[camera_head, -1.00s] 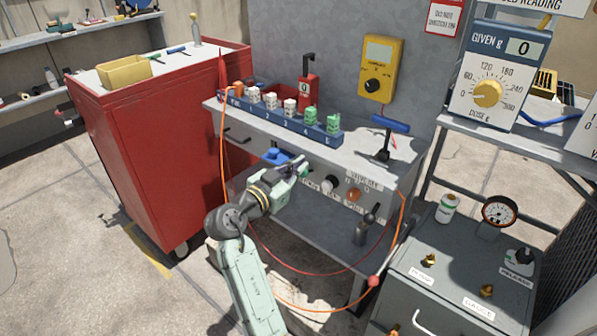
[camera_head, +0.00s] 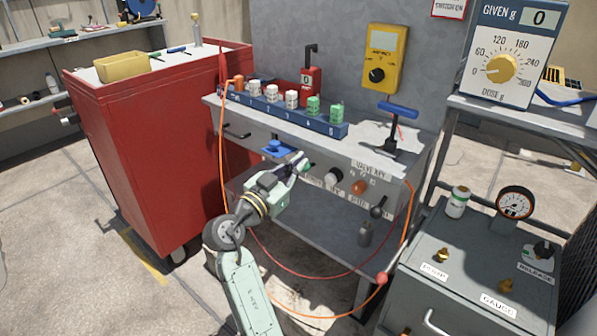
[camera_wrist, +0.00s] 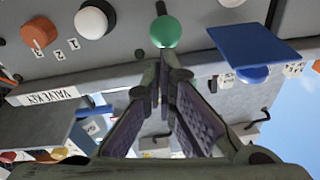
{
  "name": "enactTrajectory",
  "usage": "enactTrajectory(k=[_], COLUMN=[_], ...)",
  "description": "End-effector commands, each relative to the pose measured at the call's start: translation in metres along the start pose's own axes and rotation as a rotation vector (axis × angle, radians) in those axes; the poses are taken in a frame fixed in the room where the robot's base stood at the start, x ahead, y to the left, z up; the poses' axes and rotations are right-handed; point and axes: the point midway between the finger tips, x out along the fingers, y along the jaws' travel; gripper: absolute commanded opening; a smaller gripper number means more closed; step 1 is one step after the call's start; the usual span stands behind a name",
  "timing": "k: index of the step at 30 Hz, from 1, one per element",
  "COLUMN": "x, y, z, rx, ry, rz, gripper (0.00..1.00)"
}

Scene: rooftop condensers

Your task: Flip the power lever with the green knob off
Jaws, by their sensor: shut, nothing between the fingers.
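The green knob (camera_wrist: 165,31) is a round ball on a short dark lever shaft at the top middle of the wrist view. In the head view the green knob (camera_head: 307,167) shows small at the front of the grey bench, right by my fingertips. My gripper (camera_head: 303,163) is shut and empty, reaching to the bench front from below left. In the wrist view my gripper (camera_wrist: 161,68) has its fingertips close together just below the knob in the picture. I cannot tell whether they touch it.
A white knob (camera_wrist: 95,19) and an orange knob (camera_wrist: 39,33) sit beside the green one. A blue plate (camera_wrist: 255,45) is on its other side. A black handle (camera_head: 378,208) is farther right on the bench front. An orange cable (camera_head: 404,235) hangs at right.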

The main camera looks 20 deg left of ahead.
Motion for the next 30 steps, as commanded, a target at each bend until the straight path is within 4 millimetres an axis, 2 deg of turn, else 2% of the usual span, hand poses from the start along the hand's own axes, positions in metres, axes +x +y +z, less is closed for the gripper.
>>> enactTrajectory(k=[4,18,30], x=[-0.003,-0.006,-0.008], y=[0.002,0.002,0.003], z=[0.010,0.014,0.018], rx=[-0.002,-0.006,-0.006], ry=[0.041,0.136,0.149], rz=[-0.006,-0.021,-0.023], gripper=[0.00,0.00,0.00])
